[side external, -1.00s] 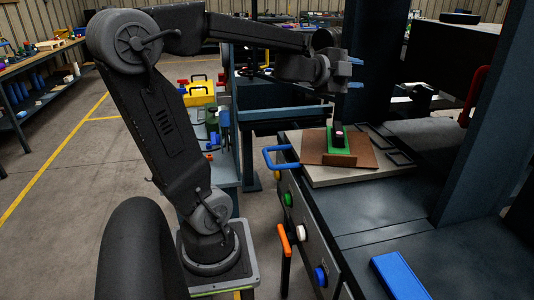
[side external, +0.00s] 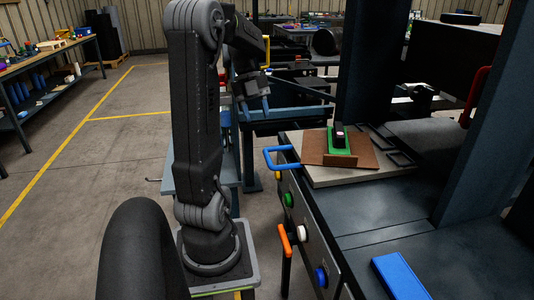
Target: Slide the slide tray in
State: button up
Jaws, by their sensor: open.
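The slide tray (side external: 323,180) is a light grey slab on the dark press bed, with a blue loop handle (side external: 282,158) jutting out at its left end. A brown plate (side external: 365,152) lies on the tray, with a green piece (side external: 340,150) and a small black block (side external: 338,136) on top. My gripper (side external: 256,113) is open and points down, with two blue fingers. It appears above and left of the handle in the picture, apart from it. It looks empty.
Dark press columns (side external: 368,65) stand behind and right of the tray. An orange lever (side external: 285,239) and green, white and blue buttons (side external: 320,276) sit on the front panel. A blue block (side external: 400,275) lies on the bed's near part. A red handle (side external: 474,95) is at right.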

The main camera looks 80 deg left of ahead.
aim_at(268, 157)
jog(key=x, duration=1.1)
jog(key=shift+w+d+f, duration=0.1)
jog(key=shift+f, duration=0.15)
grip_shut()
